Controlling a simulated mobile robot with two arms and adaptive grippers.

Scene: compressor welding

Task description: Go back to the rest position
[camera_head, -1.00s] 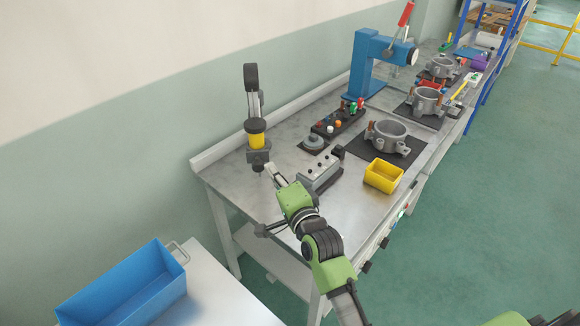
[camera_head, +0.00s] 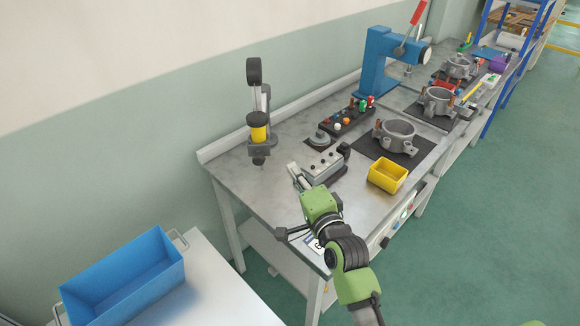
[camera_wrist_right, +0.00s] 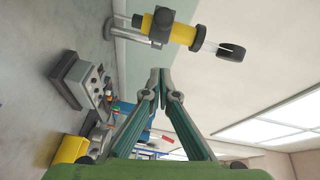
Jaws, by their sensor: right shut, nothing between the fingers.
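My right gripper (camera_head: 293,170) is over the left part of the metal workbench (camera_head: 240,180), with its green arm coming in from the bottom right. Its fingers are shut and empty. In the right wrist view the closed fingers (camera_wrist_right: 160,78) meet at their tips with nothing between them. In the head view the gripper is to the right of the black and yellow press tool (camera_head: 258,132) and just left of a grey box with black knobs (camera_head: 322,166). It looks apart from the press tool; its height above the bench is hard to tell. My left gripper is not in view.
A yellow bin (camera_head: 387,176) and a grey ring-shaped casting (camera_head: 397,134) on a dark mat are on the bench. A blue press with a red handle (camera_head: 378,65) stands behind. A blue crate (camera_head: 125,280) is on a white table at lower left. Green floor is open at right.

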